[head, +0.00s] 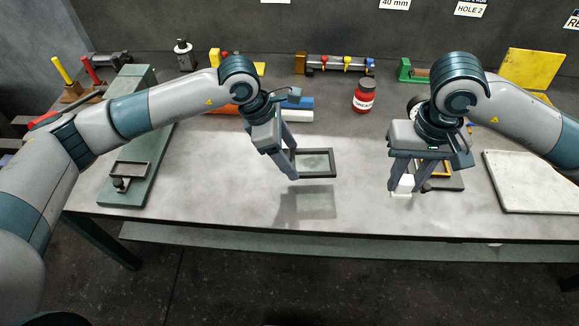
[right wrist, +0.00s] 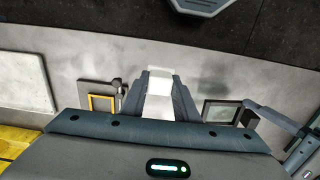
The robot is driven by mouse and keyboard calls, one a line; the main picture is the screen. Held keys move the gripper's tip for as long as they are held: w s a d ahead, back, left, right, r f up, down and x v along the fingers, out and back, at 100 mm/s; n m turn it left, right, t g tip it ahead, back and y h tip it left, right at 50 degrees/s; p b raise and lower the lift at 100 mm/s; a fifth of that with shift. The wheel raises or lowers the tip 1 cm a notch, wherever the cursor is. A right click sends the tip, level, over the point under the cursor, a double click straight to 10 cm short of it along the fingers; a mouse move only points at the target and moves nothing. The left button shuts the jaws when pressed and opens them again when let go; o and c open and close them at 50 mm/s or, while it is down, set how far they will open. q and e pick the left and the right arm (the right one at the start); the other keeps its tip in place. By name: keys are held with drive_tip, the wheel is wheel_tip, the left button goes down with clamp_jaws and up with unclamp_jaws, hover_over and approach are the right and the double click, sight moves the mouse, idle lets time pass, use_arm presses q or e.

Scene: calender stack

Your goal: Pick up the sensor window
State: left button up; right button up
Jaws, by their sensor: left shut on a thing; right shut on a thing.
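The sensor window (head: 316,161), a dark rectangular frame around a pale greenish pane, is near the middle of the head view. My left gripper (head: 292,172) is shut on its left edge and holds it above the table, with a shadow below. The window (right wrist: 222,112) also shows in the right wrist view, with the left gripper (right wrist: 262,112) at its side. My right gripper (head: 404,186) is shut on a small white block (head: 405,183), which shows between the fingers in the right wrist view (right wrist: 159,92).
A dark fixture with a yellow frame (head: 440,169) stands behind my right gripper. A pale plate (head: 525,180) lies at right, a green base with a small frame (head: 136,150) at left. A red jar (head: 363,96) stands behind. The front middle of the table (head: 240,205) is clear.

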use_arm(q)
drive_tip(key=shift+r+b, duration=0.5)
drive_tip(key=shift+r, duration=1.55)
use_arm(e)
drive_tip(key=shift+f, duration=0.75)
use_arm(q)
drive_tip(key=shift+f, duration=0.15)
use_arm(e)
drive_tip(key=shift+f, duration=0.15)
use_arm(q)
drive_tip(key=shift+f+b, duration=4.75)
drive_tip(key=shift+b, duration=0.3)
use_arm(e)
drive_tip(key=shift+f, duration=4.9)
use_arm(q)
drive_tip(key=shift+f, duration=0.1)
use_arm(e)
drive_tip(key=shift+f, duration=0.3)
